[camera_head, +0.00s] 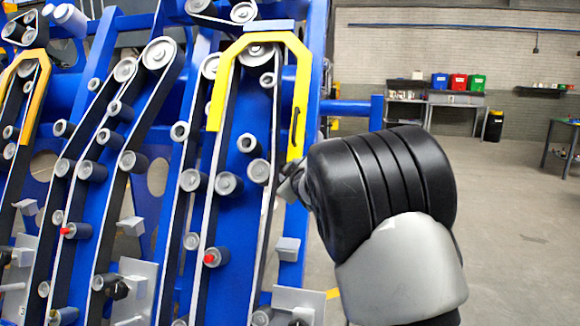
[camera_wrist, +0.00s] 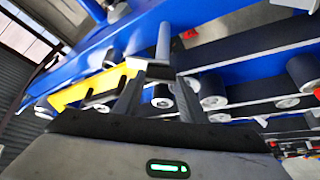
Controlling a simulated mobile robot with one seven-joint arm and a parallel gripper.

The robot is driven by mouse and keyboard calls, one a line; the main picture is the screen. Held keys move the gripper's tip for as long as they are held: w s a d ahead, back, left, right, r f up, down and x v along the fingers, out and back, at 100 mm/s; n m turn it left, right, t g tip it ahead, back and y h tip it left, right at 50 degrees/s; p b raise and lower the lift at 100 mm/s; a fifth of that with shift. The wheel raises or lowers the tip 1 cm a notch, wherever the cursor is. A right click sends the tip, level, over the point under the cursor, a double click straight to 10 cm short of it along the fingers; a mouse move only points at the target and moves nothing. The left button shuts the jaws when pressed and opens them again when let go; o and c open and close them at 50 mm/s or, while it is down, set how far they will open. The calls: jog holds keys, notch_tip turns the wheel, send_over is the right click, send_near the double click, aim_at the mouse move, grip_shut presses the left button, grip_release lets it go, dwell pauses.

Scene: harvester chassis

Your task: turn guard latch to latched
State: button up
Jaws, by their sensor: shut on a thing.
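The yellow guard (camera_head: 300,85) arches over the belts on the blue chassis, with a black handle (camera_head: 295,120) on its right leg. In the head view my gripper (camera_head: 288,184) is at the lower end of that leg, and my wrist hides part of it. In the wrist view my gripper (camera_wrist: 155,76) is shut on a grey bar-shaped lever (camera_wrist: 164,42), which looks like the guard latch. The lever stands out between the fingertips. The yellow guard also shows left of the fingers (camera_wrist: 70,94). I cannot tell the latch's exact angle.
Rollers (camera_head: 228,183) and belts cover the blue chassis (camera_head: 245,220) left of my gripper. A red-tipped roller (camera_head: 210,258) and grey brackets sit lower down. The floor (camera_head: 515,240) to the right is open. A bench with coloured bins (camera_head: 458,82) stands far behind.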

jog(key=n+g+p, duration=0.1)
jog(key=n+p, duration=0.1)
jog(key=p, duration=0.3)
jog(key=n+g+p, duration=0.1)
jog(key=n+p, duration=0.2)
jog(key=p, duration=0.1)
jog(key=n+g+y+p, duration=0.1)
jog(key=n+p, duration=0.1)
jog(key=p, duration=0.3)
jog(key=shift+w+d+r+n+g+p, duration=0.1)
jog(key=shift+r+n+g+p, duration=0.2)
jog(key=shift+g+p, duration=0.1)
jog(key=shift+f, duration=0.15)
jog(key=o, duration=1.1)
jog(key=shift+c, duration=0.2)
jog(key=v, duration=1.7)
jog(key=shift+d, duration=0.25)
